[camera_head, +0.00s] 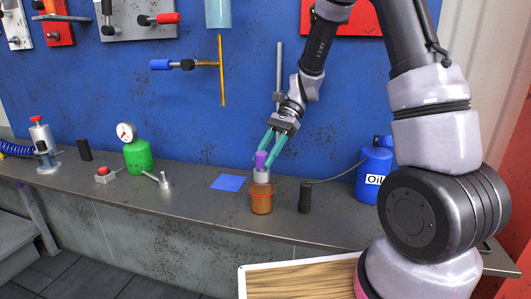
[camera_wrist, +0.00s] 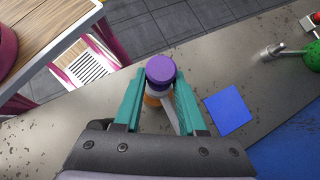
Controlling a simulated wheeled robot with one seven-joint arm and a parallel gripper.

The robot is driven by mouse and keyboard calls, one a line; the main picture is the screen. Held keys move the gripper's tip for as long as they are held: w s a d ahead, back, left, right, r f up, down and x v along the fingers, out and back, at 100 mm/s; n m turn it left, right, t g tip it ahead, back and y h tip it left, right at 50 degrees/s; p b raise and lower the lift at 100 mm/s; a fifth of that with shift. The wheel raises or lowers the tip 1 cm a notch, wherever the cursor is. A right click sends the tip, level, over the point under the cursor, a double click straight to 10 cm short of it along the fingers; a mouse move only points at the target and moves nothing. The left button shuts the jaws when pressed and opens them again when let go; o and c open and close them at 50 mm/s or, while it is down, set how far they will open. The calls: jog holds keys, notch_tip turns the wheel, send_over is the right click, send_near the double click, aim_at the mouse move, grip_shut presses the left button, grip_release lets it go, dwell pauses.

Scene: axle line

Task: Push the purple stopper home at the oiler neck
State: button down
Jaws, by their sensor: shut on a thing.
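The purple stopper (camera_head: 261,159) is between the teal fingers of my gripper (camera_head: 269,154), which is shut on it. The stopper also shows from above in the wrist view (camera_wrist: 160,70), between the fingertips. The stopper is upright and in line with the neck. Whether it touches the neck or sits partly in it is hidden by its own head and the fingers.
The oiler stands on a grey metal bench (camera_head: 190,196). A black cylinder (camera_head: 305,197) stands close to its right, and a blue oil can (camera_head: 374,175) further right. A blue square (camera_head: 229,183) lies to the left, with a green gauge tank (camera_head: 138,154) beyond. The blue tool wall is behind.

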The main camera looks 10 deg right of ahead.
jog(key=shift+f, duration=0.45)
jog(key=shift+c, duration=2)
grip_release()
notch_tip(320, 180, up, 10)
